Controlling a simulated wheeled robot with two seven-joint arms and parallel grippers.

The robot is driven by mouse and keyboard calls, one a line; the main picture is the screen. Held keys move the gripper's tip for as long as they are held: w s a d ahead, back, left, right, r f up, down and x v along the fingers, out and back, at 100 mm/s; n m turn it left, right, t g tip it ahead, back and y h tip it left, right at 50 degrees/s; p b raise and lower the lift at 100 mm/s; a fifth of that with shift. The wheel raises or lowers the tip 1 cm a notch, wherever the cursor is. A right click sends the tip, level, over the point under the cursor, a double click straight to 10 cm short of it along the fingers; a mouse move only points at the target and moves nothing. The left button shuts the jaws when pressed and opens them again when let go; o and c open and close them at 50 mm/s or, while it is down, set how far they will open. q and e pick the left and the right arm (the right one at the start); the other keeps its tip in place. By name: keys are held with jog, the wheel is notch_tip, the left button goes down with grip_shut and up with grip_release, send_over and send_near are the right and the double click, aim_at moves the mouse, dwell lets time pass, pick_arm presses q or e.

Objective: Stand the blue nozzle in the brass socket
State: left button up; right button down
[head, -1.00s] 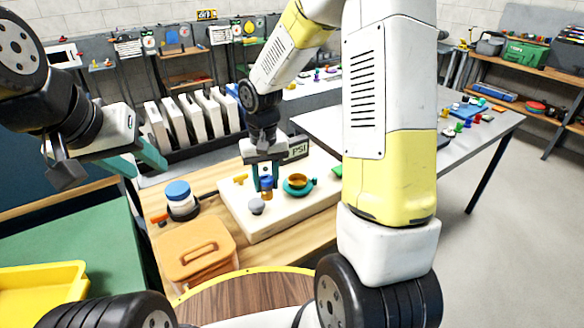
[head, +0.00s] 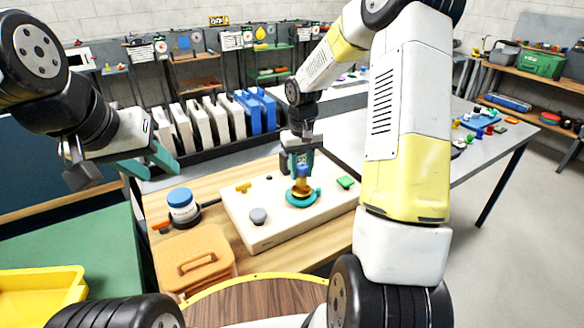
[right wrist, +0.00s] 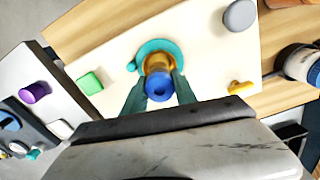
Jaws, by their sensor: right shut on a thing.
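The blue nozzle (head: 302,171) is between the fingers of my right gripper (head: 301,174), which is shut on it. It is upright, over the brass socket (head: 300,191) with its teal ring on the cream board. In the right wrist view the nozzle's blue end (right wrist: 160,87) shows between the teal fingers, and brass (right wrist: 157,63) shows beyond it inside the teal ring (right wrist: 151,45). The gripper and nozzle partly hide the socket, so I cannot tell whether the nozzle's lower end is inside it. My left gripper (head: 160,167) is open and empty at the left, away from the board.
The cream board (head: 268,232) also carries a grey knob (head: 258,216), a yellow piece (head: 243,187) and a green block (head: 345,182). A row of upright cases (head: 207,122) stands behind.

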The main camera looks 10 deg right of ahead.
aim_at(301, 180)
jog(key=shift+f, duration=1.75)
jog(key=shift+f, duration=0.15)
jog(key=shift+f, duration=0.15)
jog(key=c, duration=1)
grip_release()
